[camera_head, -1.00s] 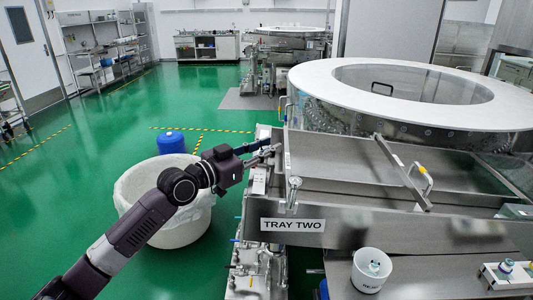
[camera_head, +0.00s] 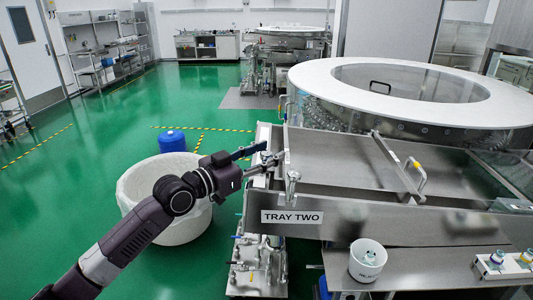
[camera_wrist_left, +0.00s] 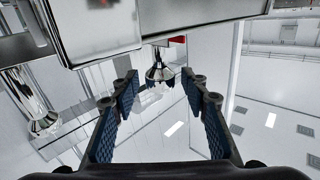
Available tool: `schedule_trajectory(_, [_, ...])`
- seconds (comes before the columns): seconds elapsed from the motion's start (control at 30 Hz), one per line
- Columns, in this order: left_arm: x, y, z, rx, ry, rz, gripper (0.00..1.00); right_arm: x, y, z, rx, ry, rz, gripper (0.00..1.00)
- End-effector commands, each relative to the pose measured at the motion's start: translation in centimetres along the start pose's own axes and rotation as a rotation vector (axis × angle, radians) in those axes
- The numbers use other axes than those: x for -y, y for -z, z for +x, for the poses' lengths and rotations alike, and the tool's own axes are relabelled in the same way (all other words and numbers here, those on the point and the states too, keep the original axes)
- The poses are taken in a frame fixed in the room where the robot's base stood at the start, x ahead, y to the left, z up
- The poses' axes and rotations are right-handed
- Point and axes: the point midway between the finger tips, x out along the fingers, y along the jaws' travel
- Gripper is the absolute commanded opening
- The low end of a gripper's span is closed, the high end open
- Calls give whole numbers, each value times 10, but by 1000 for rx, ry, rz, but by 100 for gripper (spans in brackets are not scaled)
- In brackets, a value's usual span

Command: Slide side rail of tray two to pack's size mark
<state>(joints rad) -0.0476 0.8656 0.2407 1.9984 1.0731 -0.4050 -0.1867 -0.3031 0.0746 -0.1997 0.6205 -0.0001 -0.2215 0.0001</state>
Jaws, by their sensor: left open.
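Tray two is a steel tray with a "TRAY TWO" label (camera_head: 292,217) on its front wall. A slanted metal bar (camera_head: 394,163) with a yellow-tipped handle (camera_head: 418,176) crosses it; this looks like the side rail. I cannot make out a size mark. My left gripper (camera_head: 262,154) is open and empty at the tray's left edge. In the left wrist view, a metal knob (camera_wrist_left: 158,70) shows beyond and between the spread fingers (camera_wrist_left: 161,94), apart from them. Another knob (camera_wrist_left: 40,122) shows at left. My right gripper is not in view.
A knobbed post (camera_head: 292,185) stands at the tray's front left corner. The big round washer (camera_head: 400,118) rises behind. A white lined bin (camera_head: 180,232) and blue drum (camera_head: 171,141) stand left. A white cup (camera_head: 367,262) sits on the front shelf. Green floor at left is open.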

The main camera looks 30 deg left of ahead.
Motion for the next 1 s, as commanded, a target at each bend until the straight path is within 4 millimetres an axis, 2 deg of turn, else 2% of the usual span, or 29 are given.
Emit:
schedule_trajectory(0.1, [0, 0, 0, 0, 0, 0, 41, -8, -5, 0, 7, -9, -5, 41])
schedule_trajectory(0.27, [0, -1, -7, 2, 1, 0, 41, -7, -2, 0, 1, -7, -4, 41])
schedule_trajectory(1.0, [0, -2, -82, 4, -1, -1, 41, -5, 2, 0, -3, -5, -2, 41])
